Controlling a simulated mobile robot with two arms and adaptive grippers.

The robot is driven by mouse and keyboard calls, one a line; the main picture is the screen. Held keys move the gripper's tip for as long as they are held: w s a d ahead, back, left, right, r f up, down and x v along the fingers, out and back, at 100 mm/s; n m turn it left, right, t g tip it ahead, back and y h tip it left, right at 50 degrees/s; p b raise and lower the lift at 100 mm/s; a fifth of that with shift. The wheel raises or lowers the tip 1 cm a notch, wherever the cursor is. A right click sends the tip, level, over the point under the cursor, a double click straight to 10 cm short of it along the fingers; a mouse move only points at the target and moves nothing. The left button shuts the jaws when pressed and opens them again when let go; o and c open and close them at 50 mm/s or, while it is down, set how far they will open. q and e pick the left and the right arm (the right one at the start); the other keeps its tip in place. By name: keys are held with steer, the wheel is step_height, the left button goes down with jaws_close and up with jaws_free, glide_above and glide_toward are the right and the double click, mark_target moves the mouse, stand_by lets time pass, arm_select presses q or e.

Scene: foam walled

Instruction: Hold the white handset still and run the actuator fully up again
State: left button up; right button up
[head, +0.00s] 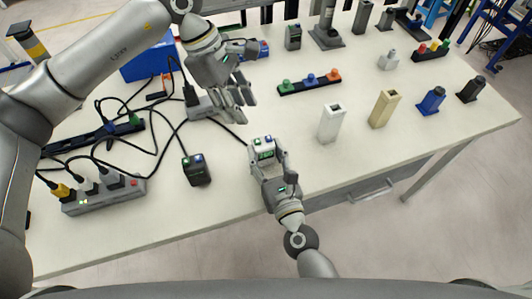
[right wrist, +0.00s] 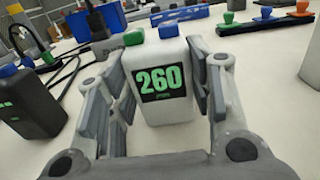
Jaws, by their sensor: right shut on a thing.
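The white handset (head: 263,142) stands near the table's front edge. My left gripper (head: 238,106) hangs above and left of the handset, fingers apart and empty. A grey column on a dark base (head: 326,38) stands at the back; I cannot tell whether it is the actuator.
A black handset (head: 197,170) stands to the left, near a power strip (head: 103,194) and loose cables. White (head: 331,123) and cream (head: 383,109) blocks stand to the right. A strip with coloured knobs (head: 309,82) lies behind. The front right table is clear.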

arm_select(q)
jaws_close()
stand_by(1.2)
